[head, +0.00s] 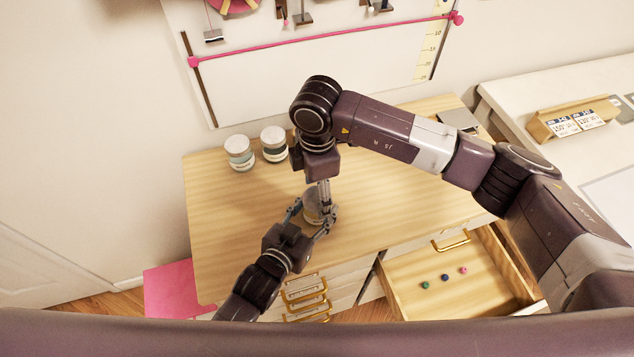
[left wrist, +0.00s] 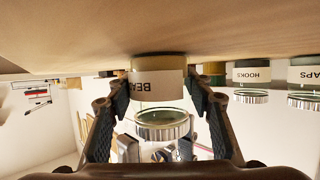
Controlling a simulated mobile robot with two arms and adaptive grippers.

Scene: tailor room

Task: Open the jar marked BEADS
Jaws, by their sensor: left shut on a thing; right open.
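The jar marked BEADS (left wrist: 158,85) shows upside down in the left wrist view, with only BEA of its label readable. Its grey-rimmed lid (left wrist: 162,124) shows on the side away from the cabinet top; I cannot tell whether it is loose. In the head view the jar (head: 312,211) stands near the front of the wooden cabinet top (head: 235,205), partly hidden by both grippers. My left gripper (head: 314,209) is shut around the jar from the front. My right gripper (head: 323,192) is open and points down over the jar; its fingertips are partly hidden.
Two more jars (head: 239,152) (head: 273,143) stand at the back left; one label reads HOOKS (left wrist: 250,75). An open drawer (head: 410,300) with three small coloured pieces is at the front right. A white table (head: 525,100) stands to the right. The cabinet top's left side is clear.

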